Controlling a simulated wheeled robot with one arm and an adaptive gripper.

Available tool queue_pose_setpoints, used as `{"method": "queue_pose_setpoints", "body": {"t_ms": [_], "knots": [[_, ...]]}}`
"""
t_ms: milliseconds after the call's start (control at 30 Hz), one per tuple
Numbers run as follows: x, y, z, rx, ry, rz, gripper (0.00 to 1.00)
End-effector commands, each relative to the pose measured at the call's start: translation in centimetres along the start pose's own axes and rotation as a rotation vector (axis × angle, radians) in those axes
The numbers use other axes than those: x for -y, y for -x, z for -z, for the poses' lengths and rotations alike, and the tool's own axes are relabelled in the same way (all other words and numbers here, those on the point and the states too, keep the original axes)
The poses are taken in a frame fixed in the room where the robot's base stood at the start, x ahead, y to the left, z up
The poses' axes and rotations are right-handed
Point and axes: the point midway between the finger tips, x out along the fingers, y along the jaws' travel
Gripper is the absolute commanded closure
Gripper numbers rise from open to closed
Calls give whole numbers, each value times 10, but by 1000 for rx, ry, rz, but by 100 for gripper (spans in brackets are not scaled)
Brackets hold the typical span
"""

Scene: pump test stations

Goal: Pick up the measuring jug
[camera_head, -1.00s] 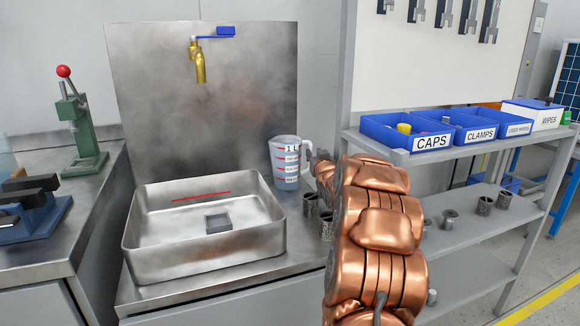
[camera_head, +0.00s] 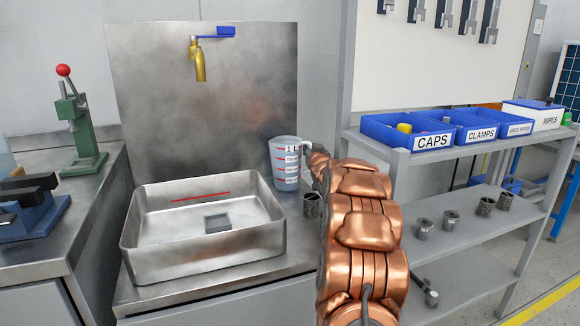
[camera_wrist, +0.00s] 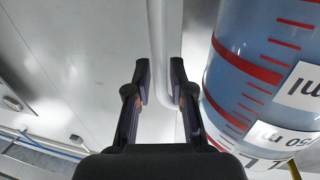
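The measuring jug (camera_head: 285,166) is a translucent bluish jug with red marks and white labels. It stands upright on the steel counter, right of the sink basin, with its handle side toward my gripper. In the wrist view its body (camera_wrist: 265,75) fills the right side, and its pale handle (camera_wrist: 164,45) runs down between my fingers. My gripper (camera_wrist: 160,85) is open, one finger on each side of the handle. A small gap shows on the left; contact on the right cannot be told. In the head view my copper arm partly hides the gripper (camera_head: 309,149).
The steel sink basin (camera_head: 150,262) is left of the jug, under a brass tap (camera_head: 199,62). A metal cup (camera_head: 312,205) stands near my arm. The grey shelf (camera_head: 400,153) on the right carries blue bins (camera_head: 376,129) and several metal parts below.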

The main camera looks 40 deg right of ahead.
Motion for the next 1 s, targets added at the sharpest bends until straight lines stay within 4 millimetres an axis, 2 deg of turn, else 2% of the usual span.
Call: {"method": "queue_pose_setpoints", "body": {"t_ms": [33,167,200,1000], "knots": [[0,0,0,0,0,0,86],[0,0,0,0,0,0,100],[0,0,0,0,0,0,100],[0,0,2,-2,-1,-1,100]]}}
